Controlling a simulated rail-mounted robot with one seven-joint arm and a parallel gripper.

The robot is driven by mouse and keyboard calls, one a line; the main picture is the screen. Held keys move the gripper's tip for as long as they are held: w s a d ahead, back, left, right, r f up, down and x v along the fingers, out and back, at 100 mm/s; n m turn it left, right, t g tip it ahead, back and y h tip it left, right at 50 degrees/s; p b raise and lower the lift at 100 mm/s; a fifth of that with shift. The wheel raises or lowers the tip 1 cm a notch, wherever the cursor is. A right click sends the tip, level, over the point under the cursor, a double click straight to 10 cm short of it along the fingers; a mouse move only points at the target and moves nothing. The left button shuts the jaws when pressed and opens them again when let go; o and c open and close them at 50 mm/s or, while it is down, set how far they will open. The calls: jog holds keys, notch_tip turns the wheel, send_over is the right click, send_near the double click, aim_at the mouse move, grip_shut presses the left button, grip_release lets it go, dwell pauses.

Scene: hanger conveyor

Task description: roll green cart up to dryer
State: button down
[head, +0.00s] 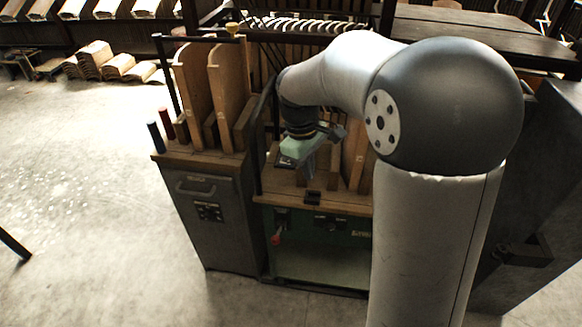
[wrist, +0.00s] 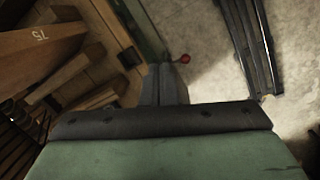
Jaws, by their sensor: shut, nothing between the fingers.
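A green-fronted unit (head: 322,262) with a wooden top stands in the middle of the head view; it looks like the green cart. A lever with a red knob (head: 275,238) is on its front, and the knob also shows in the wrist view (wrist: 185,59). My gripper (head: 309,174) is above the unit's wooden top, pointing down. In the wrist view its dark fingers (wrist: 163,82) are together and empty, apart from the red knob. My arm hides the unit's right side. I cannot tell which thing is the dryer.
A grey cabinet (head: 212,220) with a handle stands close on the left, bearing upright wooden boards (head: 228,90) and coloured spools (head: 157,137). A hanger rail (head: 290,26) runs behind. Stacked wooden pieces (head: 96,58) lie at back left. The concrete floor at left is largely clear.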

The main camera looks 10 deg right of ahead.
jog(key=w+a+f+n+h+b, duration=0.1)
jog(key=w+f+n+b, duration=0.15)
jog(key=w+f, duration=0.3)
jog(key=w+a+f+n+b, duration=0.1)
jog(key=w+a+f+n, duration=0.1)
jog(key=w+f+n, duration=0.3)
jog(key=d+f, duration=0.1)
jog(key=f, duration=0.1)
jog(key=f+m, duration=0.1)
jog(key=f, duration=0.2)
jog(key=d+f+m, duration=0.1)
jog(key=f, duration=0.2)
jog(key=shift+w+d+f, duration=0.1)
jog(key=shift+d+f, duration=0.05)
jog(key=shift+d, duration=0.15)
jog(key=shift+d, duration=0.2)
